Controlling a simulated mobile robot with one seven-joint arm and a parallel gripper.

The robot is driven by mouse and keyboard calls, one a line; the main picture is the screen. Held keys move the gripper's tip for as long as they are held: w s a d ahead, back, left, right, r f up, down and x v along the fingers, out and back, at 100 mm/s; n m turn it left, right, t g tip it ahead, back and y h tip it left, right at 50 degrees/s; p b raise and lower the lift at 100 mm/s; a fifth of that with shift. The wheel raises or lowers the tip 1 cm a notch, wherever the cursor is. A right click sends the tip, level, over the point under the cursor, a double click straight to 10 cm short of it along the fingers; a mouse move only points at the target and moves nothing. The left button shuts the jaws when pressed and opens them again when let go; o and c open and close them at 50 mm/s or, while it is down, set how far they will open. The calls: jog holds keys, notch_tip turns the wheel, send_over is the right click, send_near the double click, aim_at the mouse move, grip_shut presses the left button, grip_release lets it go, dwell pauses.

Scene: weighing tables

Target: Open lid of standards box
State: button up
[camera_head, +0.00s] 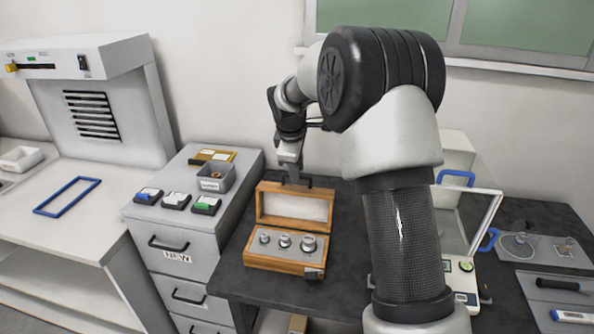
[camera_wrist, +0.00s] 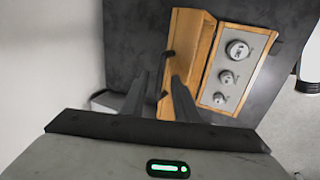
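The standards box (camera_head: 276,265) is a wooden box on the dark table, with its lid (camera_head: 295,207) standing up at the back, open. Three metal weights (camera_head: 285,241) sit in its grey insert; they also show in the wrist view (camera_wrist: 225,77). A dark handle (camera_wrist: 169,54) is on the lid's outer side. My gripper (camera_head: 291,176) is at the lid's top edge, behind the box. In the wrist view my gripper's fingers (camera_wrist: 162,80) are apart, with part of the handle showing between them. Whether a finger touches the handle or lid cannot be told.
A balance with glass panels (camera_head: 466,225) stands right of the box, partly behind my arm. A grey drawer cabinet (camera_head: 160,230) with small coloured-top boxes (camera_head: 207,205) and a grey bin (camera_head: 216,177) adjoins on the left. The wall is close behind. Dark table (camera_head: 345,288) is clear right of the box.

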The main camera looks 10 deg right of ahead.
jog(key=shift+f, duration=0.2)
jog(key=shift+c, duration=0.3)
grip_shut()
